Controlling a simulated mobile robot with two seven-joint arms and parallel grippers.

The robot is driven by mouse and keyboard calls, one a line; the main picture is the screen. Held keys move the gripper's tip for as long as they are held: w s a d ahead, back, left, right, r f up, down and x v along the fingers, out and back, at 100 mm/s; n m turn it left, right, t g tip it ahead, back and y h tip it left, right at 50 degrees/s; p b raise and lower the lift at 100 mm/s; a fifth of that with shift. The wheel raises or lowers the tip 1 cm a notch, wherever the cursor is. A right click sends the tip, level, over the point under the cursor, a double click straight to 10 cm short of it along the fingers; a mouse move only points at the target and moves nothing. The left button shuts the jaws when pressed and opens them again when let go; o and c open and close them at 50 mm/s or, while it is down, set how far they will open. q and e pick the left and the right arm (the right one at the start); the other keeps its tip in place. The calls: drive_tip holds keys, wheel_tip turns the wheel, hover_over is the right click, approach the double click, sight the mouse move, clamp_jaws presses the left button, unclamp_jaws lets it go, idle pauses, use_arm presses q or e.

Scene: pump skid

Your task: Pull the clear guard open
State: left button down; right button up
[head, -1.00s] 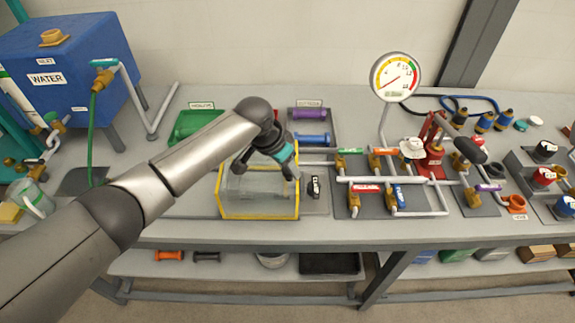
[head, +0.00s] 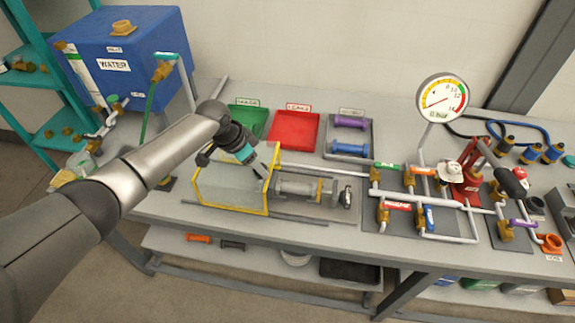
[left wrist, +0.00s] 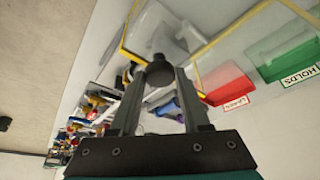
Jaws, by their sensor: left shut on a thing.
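The clear guard (head: 222,187) is a see-through box with yellow edges, standing on the bench left of centre in the head view. It stands to the left of a grey cylindrical part (head: 298,187), most of which lies uncovered at its right. My left gripper (head: 263,174) reaches down to the guard's right end. In the left wrist view the fingers are shut on a dark round knob (left wrist: 158,71), with the guard's yellow edge (left wrist: 135,35) just behind it. My right gripper is in neither view.
A green tray (head: 250,118) and a red tray (head: 293,128) stand behind the guard. Pipes with coloured valve handles and a round gauge (head: 442,98) are to the right. The blue water tank (head: 125,55) is at the back left. Bench front is mostly clear.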

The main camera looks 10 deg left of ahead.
sight(247, 172)
use_arm(q)
drive_tip(key=a, duration=0.5)
drive_tip(key=shift+a, duration=0.15)
drive_tip(key=shift+c, duration=1.8)
unclamp_jaws()
drive_tip(key=v, duration=1.5)
